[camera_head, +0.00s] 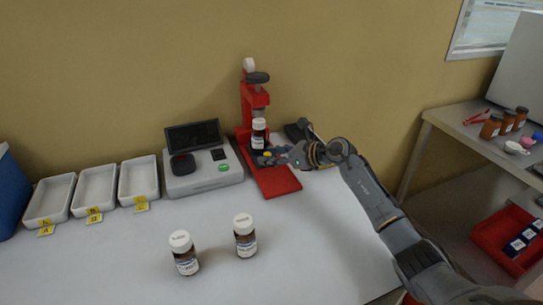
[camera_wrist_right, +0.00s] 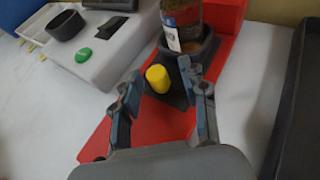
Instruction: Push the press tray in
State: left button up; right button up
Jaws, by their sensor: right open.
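The red press (camera_head: 252,100) stands against the back wall on the table, with its red base (camera_head: 275,182) reaching forward. A brown bottle with a white cap (camera_head: 259,135) stands in the dark cup of the press tray; it also shows in the right wrist view (camera_wrist_right: 188,22). The dark press tray (camera_wrist_right: 178,98) lies on the red base, with a yellow knob (camera_wrist_right: 158,78) at its near end. My right gripper (camera_head: 272,157) is open just in front of the tray. In the wrist view its fingertips (camera_wrist_right: 160,82) are apart, on either side of the knob; contact is unclear. My left gripper is not in view.
A grey instrument with a dark screen (camera_head: 203,172) stands left of the press. Further left are three white trays (camera_head: 95,188). Two capped bottles (camera_head: 184,253) (camera_head: 245,236) stand at the front. A dark object (camera_head: 297,131) lies behind my right gripper. The right front table is clear.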

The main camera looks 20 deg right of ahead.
jog(key=v, duration=1.2)
